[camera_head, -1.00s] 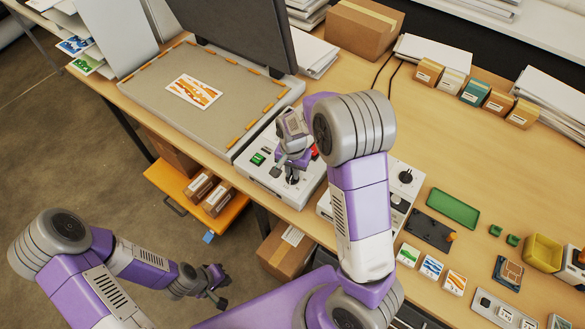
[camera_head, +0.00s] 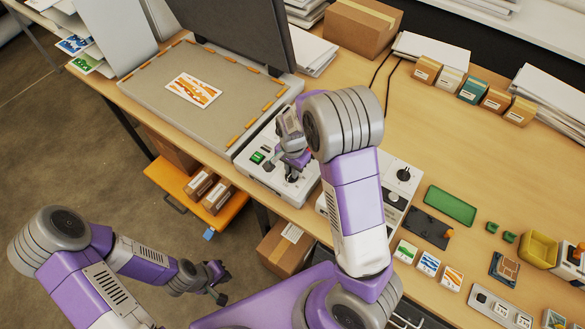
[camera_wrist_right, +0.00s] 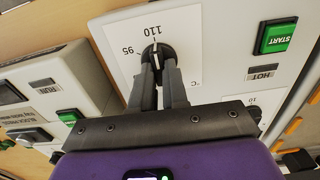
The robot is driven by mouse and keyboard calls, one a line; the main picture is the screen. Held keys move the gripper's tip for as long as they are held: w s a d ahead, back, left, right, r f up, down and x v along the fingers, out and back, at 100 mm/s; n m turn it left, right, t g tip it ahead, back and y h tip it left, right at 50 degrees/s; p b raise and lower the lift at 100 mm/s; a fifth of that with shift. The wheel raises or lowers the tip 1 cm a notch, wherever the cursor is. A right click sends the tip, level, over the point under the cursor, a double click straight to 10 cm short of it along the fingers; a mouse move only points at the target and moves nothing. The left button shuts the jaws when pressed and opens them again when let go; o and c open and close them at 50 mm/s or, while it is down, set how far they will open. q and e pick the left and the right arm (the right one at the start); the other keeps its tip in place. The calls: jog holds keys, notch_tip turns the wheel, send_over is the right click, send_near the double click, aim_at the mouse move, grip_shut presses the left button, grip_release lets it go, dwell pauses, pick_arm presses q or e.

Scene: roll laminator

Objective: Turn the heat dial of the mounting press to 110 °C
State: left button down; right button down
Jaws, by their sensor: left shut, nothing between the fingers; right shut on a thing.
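The mounting press has a flat grey bed (camera_head: 150,92) and a white control panel (camera_head: 268,182) at its front right corner. In the right wrist view, the black heat dial (camera_wrist_right: 155,53) sits on a white scale plate (camera_wrist_right: 185,30) marked 95 and 110, seen upside down. Its white pointer line appears turned to the 110 mark or very near it. My right gripper (camera_head: 291,172) is shut on the dial, with its fingers (camera_wrist_right: 161,75) on either side of the knob. My left gripper (camera_head: 218,283) is shut and empty, off the table's front edge.
A green START button (camera_wrist_right: 276,36) and a HOT label are beside the dial. Another white machine (camera_head: 400,180) stands right of the panel. A raised dark lid (camera_head: 245,30) is behind the bed, and a print (camera_head: 194,90) lies on it.

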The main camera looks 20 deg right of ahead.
jog(key=c, duration=1.1)
grip_release()
jog(key=shift+c, duration=0.2)
jog(key=shift+r, duration=0.1)
notch_tip(320, 180, up, 8)
jog(key=shift+f+p, duration=0.25)
jog(key=shift+p, duration=0.15)
